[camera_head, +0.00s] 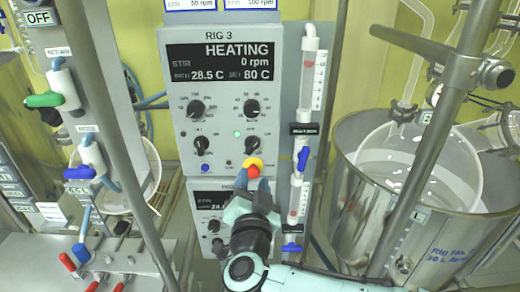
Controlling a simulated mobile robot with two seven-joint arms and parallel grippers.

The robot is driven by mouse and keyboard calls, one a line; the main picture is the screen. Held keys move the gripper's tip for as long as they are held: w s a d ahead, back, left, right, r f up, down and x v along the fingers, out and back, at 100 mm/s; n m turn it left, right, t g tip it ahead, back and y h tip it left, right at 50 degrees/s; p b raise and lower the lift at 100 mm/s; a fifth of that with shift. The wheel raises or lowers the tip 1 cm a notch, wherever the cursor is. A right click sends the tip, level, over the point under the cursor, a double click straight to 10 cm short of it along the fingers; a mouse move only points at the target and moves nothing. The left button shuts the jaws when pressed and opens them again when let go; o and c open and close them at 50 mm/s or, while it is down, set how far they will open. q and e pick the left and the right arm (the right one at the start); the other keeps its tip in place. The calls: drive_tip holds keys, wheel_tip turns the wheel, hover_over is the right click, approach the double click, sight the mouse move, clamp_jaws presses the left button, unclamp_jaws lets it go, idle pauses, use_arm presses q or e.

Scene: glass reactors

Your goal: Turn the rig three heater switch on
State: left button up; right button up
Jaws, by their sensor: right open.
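The rig three control box (220,100) is a grey panel labelled RIG 3. Its screen (221,62) reads HEATING, 0 rpm, 28.5 C and 80 C. Below are several black knobs, including the lower right knob (253,146), with a lit green lamp (237,134) beside it. A red and yellow button (254,168) sits at the lower right of the box. I cannot tell which control is the heater switch. My right gripper (253,185) is open, its blue fingertips just below the red and yellow button; contact cannot be told. My left gripper is out of view.
A second control box (205,200) sits below, partly hidden by my right arm. A glass tube (309,85) with blue valves stands close on the right. A large steel vessel (430,235) and metal poles fill the right side. Valves and an OFF sign (38,19) are left.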

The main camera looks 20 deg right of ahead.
sight(254, 148)
drive_tip(key=p+x, duration=0.1)
drive_tip(key=x, duration=1.2)
drive_tip(key=shift+a, duration=0.1)
drive_tip(key=shift+f, duration=0.1)
clamp_jaws()
